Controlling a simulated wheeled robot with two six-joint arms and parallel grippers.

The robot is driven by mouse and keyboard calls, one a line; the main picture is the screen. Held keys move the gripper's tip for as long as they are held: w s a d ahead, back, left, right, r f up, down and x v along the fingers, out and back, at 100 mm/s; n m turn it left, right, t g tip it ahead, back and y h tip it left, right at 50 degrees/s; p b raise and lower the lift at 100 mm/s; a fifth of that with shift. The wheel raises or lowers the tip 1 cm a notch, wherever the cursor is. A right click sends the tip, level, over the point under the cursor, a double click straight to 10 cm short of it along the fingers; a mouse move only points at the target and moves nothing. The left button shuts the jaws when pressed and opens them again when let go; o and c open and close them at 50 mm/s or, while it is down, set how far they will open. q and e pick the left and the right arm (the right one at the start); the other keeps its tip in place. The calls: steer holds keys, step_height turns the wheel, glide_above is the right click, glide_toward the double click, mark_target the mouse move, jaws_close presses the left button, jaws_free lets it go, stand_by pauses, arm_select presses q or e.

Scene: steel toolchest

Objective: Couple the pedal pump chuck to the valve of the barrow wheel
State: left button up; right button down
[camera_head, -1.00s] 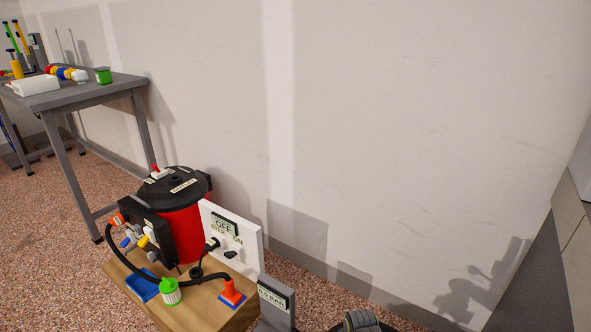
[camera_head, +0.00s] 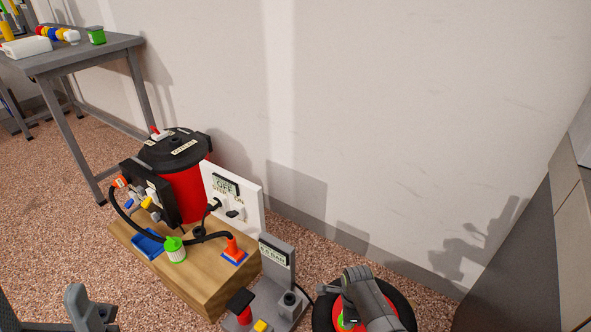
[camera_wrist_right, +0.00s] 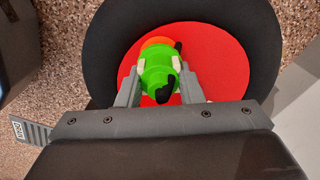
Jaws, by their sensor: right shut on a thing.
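The barrow wheel (camera_head: 401,303) lies at the bottom of the head view, a black tyre around a red hub. In the right wrist view its red hub (camera_wrist_right: 215,65) is below my right gripper. My right gripper (camera_wrist_right: 159,72) is shut on the green pump chuck (camera_wrist_right: 155,68), which has black parts on it. An orange part (camera_wrist_right: 157,42) shows just beyond the chuck, over the hub. The valve is not clearly visible, so I cannot tell whether the chuck touches it. The grey pedal pump (camera_head: 277,265) with a display stands left of the wheel. Grey parts of my left gripper (camera_head: 90,308) show at bottom left.
A wooden block (camera_head: 206,280) carries a white switch panel (camera_head: 246,205), a green-capped container (camera_head: 175,250) and an orange piece (camera_head: 234,247). A red drum (camera_head: 180,190) stands behind it. A grey table (camera_head: 95,52) is at the back left. A wall closes the back.

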steer(key=shift+s+f, duration=0.25)
steer(key=shift+f, duration=0.05)
steer(key=c, duration=1.1)
jaws_free()
steer(key=shift+o, duration=1)
steer(key=shift+a, duration=0.1)
step_height(320, 180, up, 3)
steer(key=p, duration=0.3)
steer(key=shift+w+r, duration=0.1)
steer(key=shift+w, duration=0.05)
step_height(320, 180, up, 6)
steer(key=p, duration=0.6)
steer(key=shift+r+p, duration=0.1)
steer(key=shift+p, duration=0.2)
